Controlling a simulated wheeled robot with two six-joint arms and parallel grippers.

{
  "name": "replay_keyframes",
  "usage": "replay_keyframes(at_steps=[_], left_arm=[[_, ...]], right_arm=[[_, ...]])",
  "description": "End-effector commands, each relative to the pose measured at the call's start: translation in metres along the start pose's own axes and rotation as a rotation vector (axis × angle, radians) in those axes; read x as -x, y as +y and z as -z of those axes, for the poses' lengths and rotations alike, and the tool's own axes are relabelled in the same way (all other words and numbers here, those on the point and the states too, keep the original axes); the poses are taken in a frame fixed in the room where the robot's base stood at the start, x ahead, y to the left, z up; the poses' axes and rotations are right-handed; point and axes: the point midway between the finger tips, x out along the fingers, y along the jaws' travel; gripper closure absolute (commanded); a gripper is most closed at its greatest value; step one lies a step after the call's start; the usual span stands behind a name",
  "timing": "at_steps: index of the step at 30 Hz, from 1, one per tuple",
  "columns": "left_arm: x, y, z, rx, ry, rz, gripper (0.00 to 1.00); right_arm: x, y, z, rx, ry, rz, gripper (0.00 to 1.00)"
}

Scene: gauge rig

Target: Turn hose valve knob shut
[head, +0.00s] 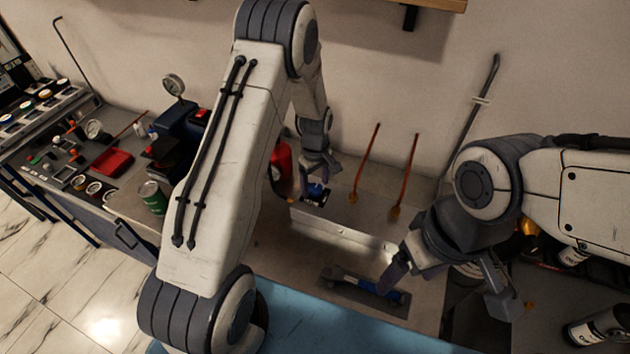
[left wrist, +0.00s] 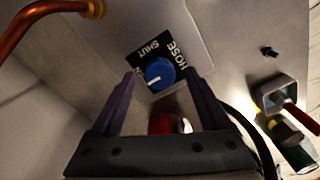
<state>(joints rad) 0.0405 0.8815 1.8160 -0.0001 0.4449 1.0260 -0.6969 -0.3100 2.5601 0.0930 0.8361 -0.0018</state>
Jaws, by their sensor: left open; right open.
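The blue hose valve knob (left wrist: 160,73) sits on a black plate marked HOSE and SHUT (left wrist: 148,53), on a pale metal box (head: 345,232). A white mark on the knob points to the lower left in the left wrist view, away from the word SHUT. My left gripper (left wrist: 161,82) is open, its two fingers on either side of the knob in that view; I cannot tell if they touch it. In the head view the left gripper (head: 318,172) is over the knob (head: 316,190) and partly hides it. My right gripper (head: 447,288) is open and apart from the knob.
Two copper pipes (head: 365,163) rise behind the box. A red container (head: 282,160) stands to its left. A tray with a blue-handled tool (head: 350,279) lies in front, near my right gripper. A bench with a green can (head: 152,197) is at left.

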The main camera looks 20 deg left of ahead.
Motion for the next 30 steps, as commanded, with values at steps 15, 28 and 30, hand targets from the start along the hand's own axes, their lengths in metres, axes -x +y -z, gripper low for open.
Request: replay_keyframes(at_steps=[15, 28, 30], left_arm=[[-0.0054, 0.0002, 0.0001, 0.000, 0.001, -0.001, 0.82], [-0.0060, 0.0002, 0.0003, -0.059, 0.001, -0.002, 1.00], [-0.0063, 0.0003, 0.0003, -0.094, 0.001, -0.002, 1.00]], right_arm=[[0.0015, -0.0001, 0.0001, 0.000, 0.000, 0.000, 0.17], [-0.0024, 0.0002, -0.0001, 0.000, 0.000, 0.000, 0.17], [-0.0045, 0.0003, -0.0002, -0.001, 0.000, 0.000, 0.17]])
